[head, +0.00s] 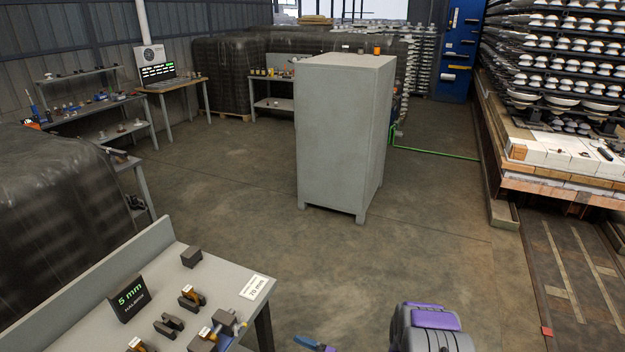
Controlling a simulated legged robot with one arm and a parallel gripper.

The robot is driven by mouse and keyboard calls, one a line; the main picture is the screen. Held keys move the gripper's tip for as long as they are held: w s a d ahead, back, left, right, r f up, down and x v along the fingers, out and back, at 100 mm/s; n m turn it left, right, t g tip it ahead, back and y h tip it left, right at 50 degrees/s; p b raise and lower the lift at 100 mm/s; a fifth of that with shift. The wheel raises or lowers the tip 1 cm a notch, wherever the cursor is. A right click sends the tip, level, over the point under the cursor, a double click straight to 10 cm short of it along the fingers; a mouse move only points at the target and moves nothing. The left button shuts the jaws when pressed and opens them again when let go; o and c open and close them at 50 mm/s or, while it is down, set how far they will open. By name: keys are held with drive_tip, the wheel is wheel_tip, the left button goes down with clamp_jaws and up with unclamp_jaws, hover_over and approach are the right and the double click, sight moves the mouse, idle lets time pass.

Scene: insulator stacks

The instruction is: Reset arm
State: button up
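A grey and purple part of my own arm (430,330) rises into the bottom edge of the head view, right of centre. A small blue and purple piece (315,343) shows at the bottom edge to its left, mostly cut off. I cannot tell whether this piece is a tip of my gripper or something at it. No pair of fingers shows clearly, and nothing is seen held.
A workbench (225,277) with clamps and a "5 mm" block (130,297) stands at the lower left. A tall grey cabinet (338,140) stands ahead on open floor (440,235). Insulator racks (560,60) line the right. Dark wrapped stacks (60,215) stand left.

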drive_tip(key=w+d+r+m+t+h, duration=0.1)
drive_tip(key=w+d+r+h, duration=0.3)
drive_tip(key=w+d+h, duration=0.15)
drive_tip(key=w+d+r+m+h, duration=0.1)
drive_tip(key=w+d+r+h, duration=0.35)
drive_tip(key=d, duration=0.25)
drive_tip(key=s+d+r+m+g+h, duration=0.1)
drive_tip(key=s+d+r+m+h, duration=0.15)
drive_tip(key=d+r, duration=0.3)
drive_tip(key=s+d+r+m+h, duration=0.2)
drive_tip(key=s+d+r+h, duration=0.15)
drive_tip(key=d+r, duration=0.2)
drive_tip(key=s+d+r+m+g+h, duration=0.1)
drive_tip(key=s+r+m+g, duration=0.3)
drive_tip(key=s, duration=0.8)
drive_tip(key=s+d+r+m+g+h, duration=0.1)
drive_tip(key=s+r+m+g, duration=0.1)
drive_tip(key=s+r, duration=0.8)
drive_tip(key=s+a+g, duration=0.1)
drive_tip(key=s+a, duration=0.1)
drive_tip(key=s, duration=0.7)
drive_tip(key=s+a+g+y, duration=0.1)
drive_tip(key=s+a, duration=0.2)
drive_tip(key=s, duration=0.6)
drive_tip(key=shift+a+f+m+g+y, duration=0.3)
drive_tip(key=shift+m+g, duration=0.1)
drive_tip(key=shift+m, duration=0.05)
